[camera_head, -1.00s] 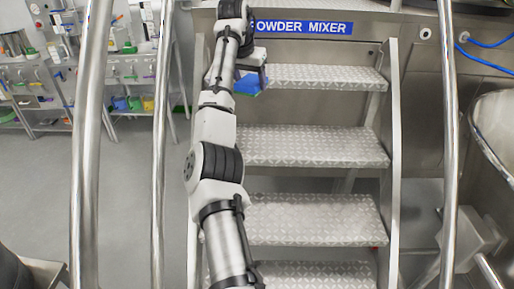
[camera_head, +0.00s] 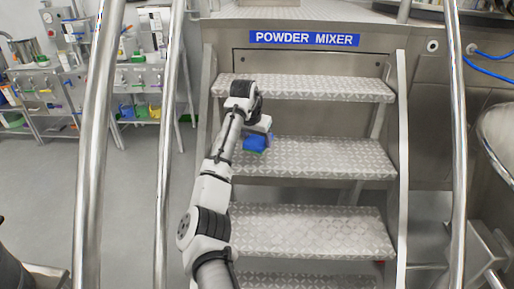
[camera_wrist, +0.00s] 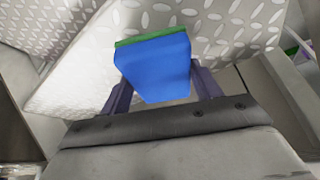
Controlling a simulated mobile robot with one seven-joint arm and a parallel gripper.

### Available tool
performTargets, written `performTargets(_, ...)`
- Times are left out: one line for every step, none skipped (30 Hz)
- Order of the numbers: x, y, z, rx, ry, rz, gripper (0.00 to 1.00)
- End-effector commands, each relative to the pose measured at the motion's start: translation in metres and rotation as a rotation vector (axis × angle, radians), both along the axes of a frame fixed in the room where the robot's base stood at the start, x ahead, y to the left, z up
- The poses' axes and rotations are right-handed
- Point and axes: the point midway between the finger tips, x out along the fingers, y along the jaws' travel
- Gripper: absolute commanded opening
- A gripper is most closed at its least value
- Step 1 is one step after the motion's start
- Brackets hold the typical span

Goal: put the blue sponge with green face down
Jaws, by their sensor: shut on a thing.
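The blue sponge with a green face (camera_head: 257,142) is held by my gripper (camera_head: 262,130) in front of the metal steps. In the wrist view the sponge (camera_wrist: 153,68) sits between the two dark fingers of my gripper (camera_wrist: 160,90), with its thin green layer along the far edge. In the head view it appears over the second step from the top (camera_head: 330,158). I cannot tell whether it touches the step.
The top step (camera_head: 330,88) lies under a blue "POWDER MIXER" sign (camera_head: 304,38). Metal handrails (camera_head: 95,150) stand at both sides. A steel bench with containers (camera_head: 130,75) is at the back left. The visible treads look bare.

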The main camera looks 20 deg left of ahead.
Motion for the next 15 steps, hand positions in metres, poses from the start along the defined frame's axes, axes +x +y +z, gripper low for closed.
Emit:
performTargets(-0.001, 0.000, -0.007, -0.001, 0.002, 0.001, 0.42)
performTargets(-0.001, 0.000, -0.012, -0.001, 0.003, 0.001, 0.42)
performTargets(-0.001, 0.001, -0.018, -0.001, 0.003, 0.001, 0.42)
performTargets(-0.001, 0.001, -0.023, -0.001, 0.003, 0.001, 0.42)
performTargets(-0.001, 0.001, -0.028, -0.001, 0.003, 0.001, 0.42)
performTargets(-0.001, 0.001, -0.033, -0.001, 0.003, 0.001, 0.42)
performTargets(-0.001, 0.000, -0.035, -0.001, 0.002, 0.001, 0.42)
performTargets(-0.001, 0.000, -0.037, 0.000, 0.001, 0.000, 0.42)
performTargets(0.000, 0.000, -0.038, 0.000, 0.000, 0.000, 0.42)
performTargets(0.000, 0.000, -0.038, 0.000, 0.000, 0.000, 0.42)
performTargets(0.000, 0.000, -0.038, 0.000, 0.000, 0.000, 0.42)
performTargets(0.000, 0.000, -0.038, 0.000, 0.000, 0.000, 0.42)
performTargets(0.000, 0.000, -0.038, 0.000, 0.000, 0.000, 0.42)
performTargets(0.000, 0.000, -0.038, 0.000, 0.000, 0.000, 0.42)
performTargets(0.000, 0.000, -0.038, 0.000, 0.000, 0.000, 0.42)
